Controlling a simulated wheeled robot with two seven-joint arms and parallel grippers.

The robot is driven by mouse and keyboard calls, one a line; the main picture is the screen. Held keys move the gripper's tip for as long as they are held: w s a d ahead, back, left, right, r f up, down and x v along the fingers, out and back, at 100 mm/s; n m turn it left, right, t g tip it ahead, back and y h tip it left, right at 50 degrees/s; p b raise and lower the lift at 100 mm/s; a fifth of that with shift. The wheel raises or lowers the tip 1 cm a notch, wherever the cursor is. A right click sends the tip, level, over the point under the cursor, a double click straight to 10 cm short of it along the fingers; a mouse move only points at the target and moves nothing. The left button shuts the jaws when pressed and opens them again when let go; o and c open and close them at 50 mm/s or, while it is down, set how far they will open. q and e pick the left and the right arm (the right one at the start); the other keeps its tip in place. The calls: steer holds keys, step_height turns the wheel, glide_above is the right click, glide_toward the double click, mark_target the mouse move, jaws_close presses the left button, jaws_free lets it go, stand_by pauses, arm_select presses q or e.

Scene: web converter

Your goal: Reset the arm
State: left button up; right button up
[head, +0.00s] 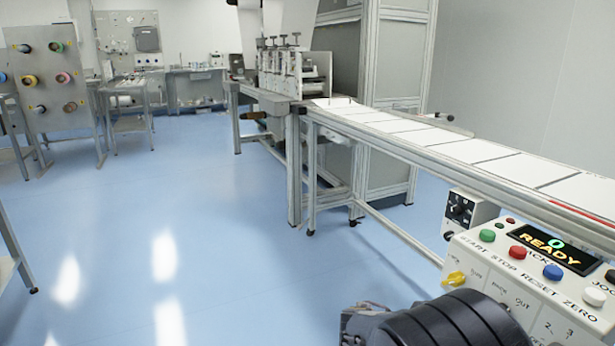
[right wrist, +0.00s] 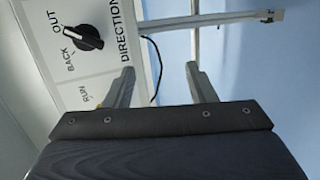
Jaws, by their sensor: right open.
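My right gripper (right wrist: 160,82) is open and empty in the right wrist view, its two fingers apart in front of a white panel. That panel carries a black knob (right wrist: 88,37) with the words OUT, BACK, RUN and DIRECTION. In the head view, my dark right arm (head: 445,322) is at the bottom, just left of the control panel (head: 495,262); its fingertips cannot be made out there. The panel has a green button (head: 487,236), a red one (head: 517,252), a blue one (head: 553,272), a white one (head: 594,297) and a yellow knob (head: 453,279). Its display (head: 553,249) reads READY. My left gripper is out of view.
A long conveyor table (head: 420,133) with white sheets runs behind the panel from the roller machine (head: 290,75). A small box with a black dial (head: 466,210) sits beside the panel. A spool rack (head: 50,85) stands far left. The blue floor (head: 190,220) is clear.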

steer(key=s+f+m+g+y, duration=0.1)
steer(key=s+f+g+y, duration=0.15)
steer(key=s+y, duration=0.35)
steer(key=s+f+m+g+y, duration=0.1)
steer(key=s+f+m+y, duration=0.1)
steer(key=s+f+y, duration=0.4)
steer(key=s+a+r+m+t+y, duration=0.2)
steer(key=s+a+r+t+y, duration=0.35)
steer(key=s+a+r, duration=0.4)
step_height(320, 180, up, 30)
steer(key=p, duration=3)
steer(key=shift+d+f, duration=0.15)
steer(key=shift+d, duration=0.15)
